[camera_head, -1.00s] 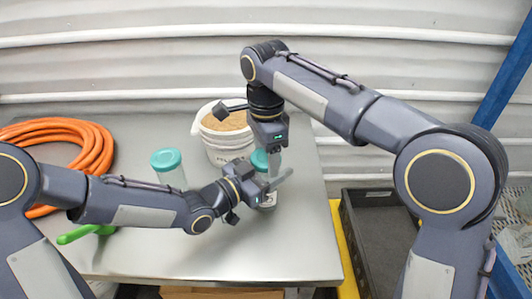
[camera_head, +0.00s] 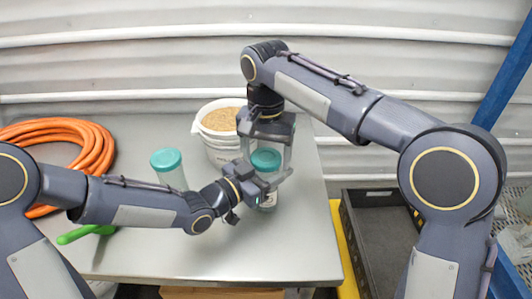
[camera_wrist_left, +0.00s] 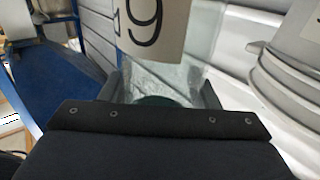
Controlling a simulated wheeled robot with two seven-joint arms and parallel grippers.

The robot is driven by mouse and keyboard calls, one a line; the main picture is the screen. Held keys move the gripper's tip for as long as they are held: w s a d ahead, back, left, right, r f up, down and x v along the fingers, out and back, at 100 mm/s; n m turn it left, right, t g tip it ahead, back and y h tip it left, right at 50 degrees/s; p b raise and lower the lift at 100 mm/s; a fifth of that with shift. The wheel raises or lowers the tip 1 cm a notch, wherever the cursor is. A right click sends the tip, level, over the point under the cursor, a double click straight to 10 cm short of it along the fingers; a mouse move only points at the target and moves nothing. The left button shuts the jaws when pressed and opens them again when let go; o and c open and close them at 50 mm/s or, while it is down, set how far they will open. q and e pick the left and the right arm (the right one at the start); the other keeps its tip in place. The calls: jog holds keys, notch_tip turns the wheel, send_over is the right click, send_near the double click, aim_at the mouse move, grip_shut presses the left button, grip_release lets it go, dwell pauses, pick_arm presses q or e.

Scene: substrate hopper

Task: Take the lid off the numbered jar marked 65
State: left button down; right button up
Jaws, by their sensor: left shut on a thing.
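A clear jar with a teal lid (camera_head: 266,160) stands near the right side of the table. My left gripper (camera_head: 266,188) is shut on the jar's body from the left, below the lid. In the left wrist view the jar's white label (camera_wrist_left: 152,25) looks upside down, with a "9" shape and part of another character, so I cannot read the full number. My right gripper (camera_head: 266,164) points down over this jar, open, with one finger on each side of the lid. I cannot tell whether its fingers touch the lid. A second teal-lidded jar (camera_head: 168,166) stands to the left.
A white bucket (camera_head: 222,150) of tan grain stands just behind the jar. A coiled orange hose (camera_head: 95,145) and a green tool (camera_head: 80,234) lie at left. A dark crate (camera_head: 375,235) is right of the table. The table's front middle (camera_head: 200,260) is clear.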

jog(key=shift+o, duration=0.9)
jog(key=shift+r, duration=0.1)
notch_tip(320, 180, up, 4)
jog(key=shift+r, duration=0.15)
jog(key=shift+c, duration=0.3)
jog(key=m, duration=0.1)
jog(key=r+m, duration=0.1)
jog(key=m, duration=0.3)
jog(key=shift+a+r, duration=0.25)
jog(key=shift+r, duration=0.1)
jog(key=m, duration=0.1)
jog(key=r+m, duration=0.1)
jog(key=m, duration=0.3)
jog(key=shift+d+r, duration=0.25)
jog(key=shift+r, duration=0.05)
jog(key=shift+f, duration=3.9)
jog(key=shift+c, duration=0.4)
